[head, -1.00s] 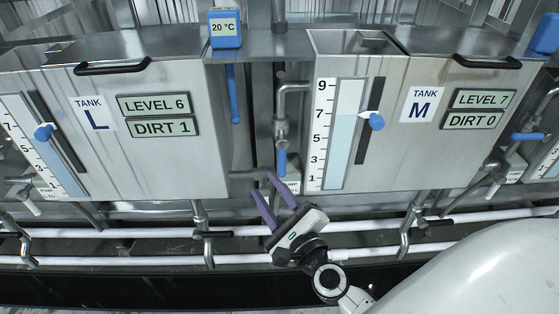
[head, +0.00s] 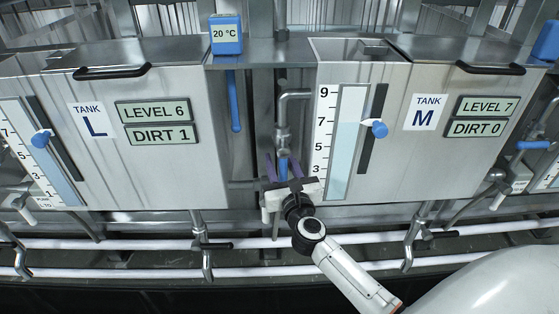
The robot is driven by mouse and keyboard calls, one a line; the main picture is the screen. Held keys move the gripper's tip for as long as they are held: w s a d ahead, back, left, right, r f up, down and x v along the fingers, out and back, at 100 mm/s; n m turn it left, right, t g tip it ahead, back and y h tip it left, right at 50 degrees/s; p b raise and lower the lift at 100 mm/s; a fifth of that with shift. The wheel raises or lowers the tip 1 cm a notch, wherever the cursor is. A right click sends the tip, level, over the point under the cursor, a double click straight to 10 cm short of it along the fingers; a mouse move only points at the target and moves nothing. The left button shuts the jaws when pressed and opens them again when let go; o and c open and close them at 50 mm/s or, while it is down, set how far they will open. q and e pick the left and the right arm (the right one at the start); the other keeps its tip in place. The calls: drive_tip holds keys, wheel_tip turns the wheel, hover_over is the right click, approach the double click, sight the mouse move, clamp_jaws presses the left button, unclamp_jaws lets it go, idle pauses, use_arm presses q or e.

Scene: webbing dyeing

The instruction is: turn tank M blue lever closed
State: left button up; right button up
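Tank M (head: 455,90) is the steel tank on the right, with a label, LEVEL 7 and DIRT 0 displays. A blue lever (head: 283,164) hangs downward from the pipe valve just left of its level scale; its lower end is partly hidden. My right gripper (head: 284,165) comes in from the lower right and points up. Its two purple fingers are apart, one on each side of the blue lever in the picture. I cannot tell whether they touch it. My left gripper is not in view.
Tank L (head: 155,165) stands at the left, with a long blue handle (head: 234,105) between the tanks. A blue 20 °C box (head: 225,36) sits above. Tank M's slider has a blue knob (head: 379,128). Another blue lever (head: 533,145) is at the right. White pipes (head: 380,265) run below.

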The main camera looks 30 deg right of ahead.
drive_tip(key=shift+w+d, duration=0.1)
drive_tip(key=shift+w, duration=0.2)
clamp_jaws()
